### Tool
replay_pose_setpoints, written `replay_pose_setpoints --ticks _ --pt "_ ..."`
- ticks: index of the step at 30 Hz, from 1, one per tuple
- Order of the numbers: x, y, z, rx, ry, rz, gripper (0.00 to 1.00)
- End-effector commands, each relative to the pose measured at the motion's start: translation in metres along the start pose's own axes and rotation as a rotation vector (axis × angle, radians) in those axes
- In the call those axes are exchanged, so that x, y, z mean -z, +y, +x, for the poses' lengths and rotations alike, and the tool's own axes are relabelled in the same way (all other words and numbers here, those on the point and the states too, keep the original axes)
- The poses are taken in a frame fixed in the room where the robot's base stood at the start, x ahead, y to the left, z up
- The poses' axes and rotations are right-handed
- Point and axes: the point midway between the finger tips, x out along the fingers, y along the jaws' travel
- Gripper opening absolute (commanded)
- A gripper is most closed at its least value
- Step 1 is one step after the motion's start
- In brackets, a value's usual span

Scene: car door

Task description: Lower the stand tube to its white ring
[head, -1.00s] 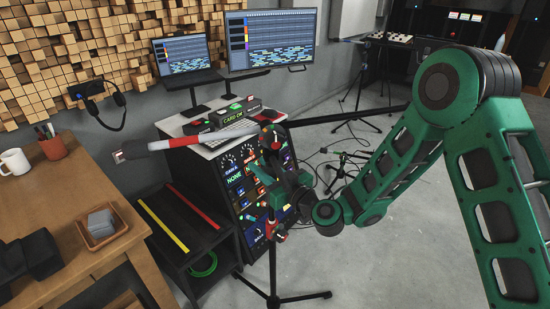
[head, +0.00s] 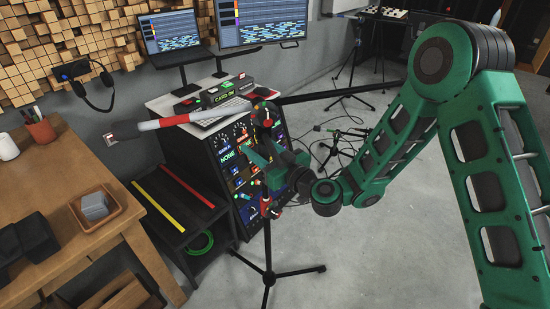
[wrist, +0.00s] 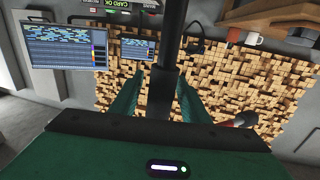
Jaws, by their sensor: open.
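The stand is a black microphone stand with an upright tube (head: 267,235). A red clutch (head: 266,208) sits partway up it, and a boom with a red-and-white section (head: 178,121) crosses its top. My gripper (head: 264,165) is at the upper tube, below the boom joint and above the clutch. In the wrist view the dark tube (wrist: 170,62) runs between my two green fingers, which are open on either side of it. Contact cannot be told. I cannot make out the white ring clearly; the area near the clutch is small and partly covered by my gripper.
A rack with lit panels (head: 235,165) stands close behind the stand, with monitors above it. A low black shelf (head: 170,215) and a wooden table (head: 60,215) are at left. The boom's dark end (head: 340,91) reaches right. The tripod legs (head: 300,271) spread on open floor.

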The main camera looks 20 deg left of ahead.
Motion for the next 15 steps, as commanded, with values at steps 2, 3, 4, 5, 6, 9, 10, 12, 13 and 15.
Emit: replay_pose_setpoints --ticks 2,3,4,5,6,9,10,12,13,15 --pt "-0.001 0.002 -0.010 -0.004 -0.003 0.004 0.42" --pt "-0.002 0.002 -0.015 -0.004 -0.004 0.005 0.42" --pt "-0.002 0.002 -0.018 -0.003 -0.005 0.005 0.42" --pt "-0.002 0.002 -0.021 -0.004 -0.005 0.004 0.42" --pt "-0.002 0.002 -0.026 -0.003 -0.005 0.005 0.42" --pt "-0.002 0.003 -0.037 -0.005 -0.004 0.006 0.42" --pt "-0.001 0.003 -0.040 -0.005 -0.004 0.006 0.42" --pt "-0.003 0.004 -0.043 -0.005 -0.006 0.005 0.42" --pt "-0.004 0.004 -0.045 -0.006 -0.008 0.006 0.42" --pt "-0.005 0.004 -0.049 -0.006 -0.010 0.006 0.42"
